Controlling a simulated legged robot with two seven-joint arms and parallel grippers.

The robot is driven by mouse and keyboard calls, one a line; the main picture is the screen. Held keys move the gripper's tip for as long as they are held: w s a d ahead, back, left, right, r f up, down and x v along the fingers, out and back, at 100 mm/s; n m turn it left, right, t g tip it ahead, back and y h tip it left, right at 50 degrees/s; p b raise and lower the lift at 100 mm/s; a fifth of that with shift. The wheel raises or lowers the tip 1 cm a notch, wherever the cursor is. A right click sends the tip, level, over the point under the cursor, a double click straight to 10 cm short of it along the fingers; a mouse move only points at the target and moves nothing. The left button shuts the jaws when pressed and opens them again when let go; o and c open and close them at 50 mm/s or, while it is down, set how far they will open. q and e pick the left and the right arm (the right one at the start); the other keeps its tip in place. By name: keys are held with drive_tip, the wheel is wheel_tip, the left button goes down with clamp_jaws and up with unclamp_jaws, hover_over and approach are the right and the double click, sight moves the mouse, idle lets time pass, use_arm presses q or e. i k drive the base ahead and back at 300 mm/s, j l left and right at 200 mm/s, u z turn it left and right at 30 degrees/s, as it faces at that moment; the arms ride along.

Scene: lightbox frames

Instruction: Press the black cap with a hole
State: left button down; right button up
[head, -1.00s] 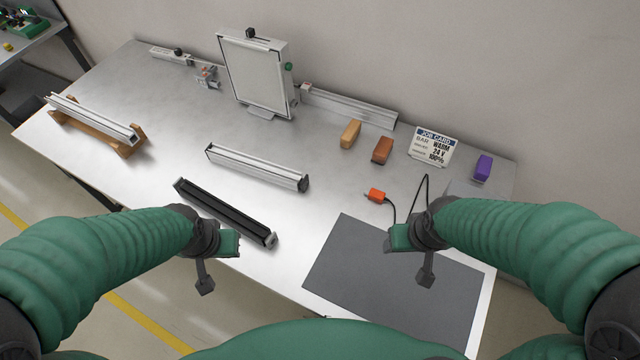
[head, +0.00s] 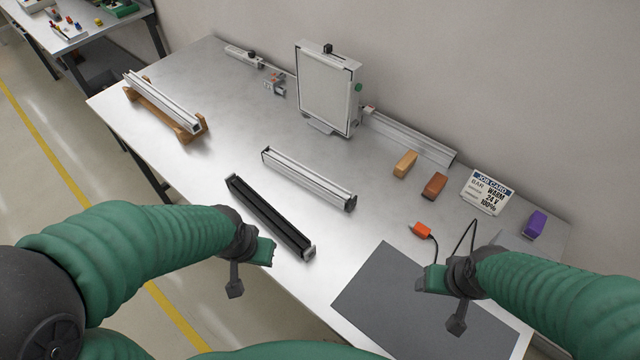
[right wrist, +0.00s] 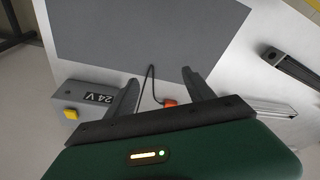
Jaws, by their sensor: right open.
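A silver bar (head: 305,180) lies mid-bench with a black end cap (head: 350,204) at its near right end; I cannot make out a hole. A black bar (head: 268,217) lies in front of it with a grey end cap (head: 309,252). Another silver bar (head: 160,101) rests on a wooden stand at the left, its end dark. My left gripper (head: 252,270) hangs left of the black bar's near end, apart from it; its opening is unclear. My right gripper (head: 441,302) is above the grey mat; the right wrist view shows its fingers (right wrist: 160,88) apart and empty.
The grey mat (head: 395,297) covers the front right. An orange connector (head: 420,230) with a black cable lies behind it. Orange (head: 405,164), brown (head: 434,186) and purple (head: 535,224) blocks, a job card (head: 488,192) and an upright panel (head: 325,90) stand along the back.

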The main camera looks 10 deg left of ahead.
sight(350, 204)
drive_tip(key=i+j+z, duration=0.2)
drive_tip(key=j+z, duration=0.15)
drive_tip(key=j, duration=0.35)
drive_tip(key=i+j+z, duration=0.15)
drive_tip(key=j+z, duration=0.15)
drive_tip(key=j, duration=0.45)
drive_tip(key=j+z, duration=0.35)
drive_tip(key=j, duration=0.4)
drive_tip(key=i, duration=0.05)
